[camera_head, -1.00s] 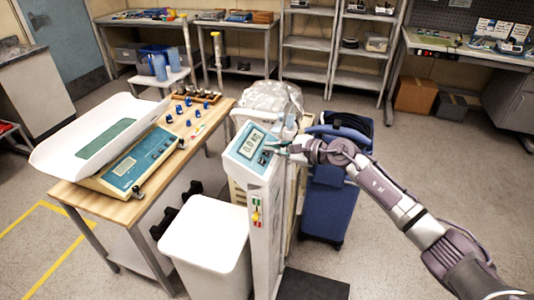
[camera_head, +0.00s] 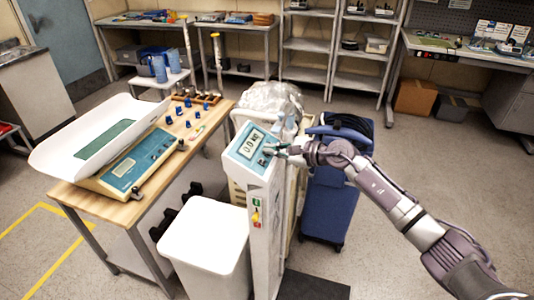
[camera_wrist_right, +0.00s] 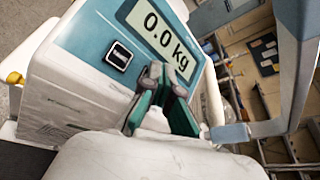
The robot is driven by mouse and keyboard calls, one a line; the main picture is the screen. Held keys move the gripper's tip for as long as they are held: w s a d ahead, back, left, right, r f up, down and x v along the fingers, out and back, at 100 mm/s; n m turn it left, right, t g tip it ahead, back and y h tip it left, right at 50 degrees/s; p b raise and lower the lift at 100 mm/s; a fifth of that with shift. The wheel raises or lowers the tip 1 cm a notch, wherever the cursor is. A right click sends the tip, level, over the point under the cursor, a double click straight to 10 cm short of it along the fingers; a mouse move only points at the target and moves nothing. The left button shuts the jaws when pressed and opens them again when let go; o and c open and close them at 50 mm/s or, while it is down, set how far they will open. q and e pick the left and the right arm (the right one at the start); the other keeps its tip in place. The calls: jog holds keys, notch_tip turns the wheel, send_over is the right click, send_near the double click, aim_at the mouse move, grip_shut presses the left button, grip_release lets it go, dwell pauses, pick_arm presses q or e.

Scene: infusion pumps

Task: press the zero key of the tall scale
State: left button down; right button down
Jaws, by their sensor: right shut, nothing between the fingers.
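The tall scale (camera_head: 265,235) stands in the middle, with a blue-edged head and a display (camera_head: 252,142). In the right wrist view the display (camera_wrist_right: 163,35) reads 0.0 kg. A dark square key with a light centre (camera_wrist_right: 119,56) sits below the left part of the display; I cannot read its label. My right gripper (camera_head: 270,149) is at the right side of the scale head. Its green-sided fingers (camera_wrist_right: 164,78) are shut and empty, to the right of the key and partly over the display's lower edge. I cannot tell whether they touch the panel. My left gripper is out of view.
A wooden table (camera_head: 130,212) with a baby scale (camera_head: 128,170) and blue-topped pieces stands to the left. A white bin (camera_head: 206,235) is in front. A blue cart (camera_head: 325,195) stands close behind my right arm. Floor at the right is clear.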

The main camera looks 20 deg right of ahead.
jog(key=shift+r, duration=0.1)
jog(key=shift+s+d+r, duration=0.2)
jog(key=shift+d+r, duration=0.1)
jog(key=shift+r, duration=0.25)
jog(key=shift+p, duration=0.3)
jog(key=r, duration=0.1)
jog(key=s+d+r+p, duration=0.1)
jog(key=r, duration=0.1)
jog(key=d+r+p, duration=0.1)
jog(key=shift+s+r, duration=0.2)
dwell(0.6)
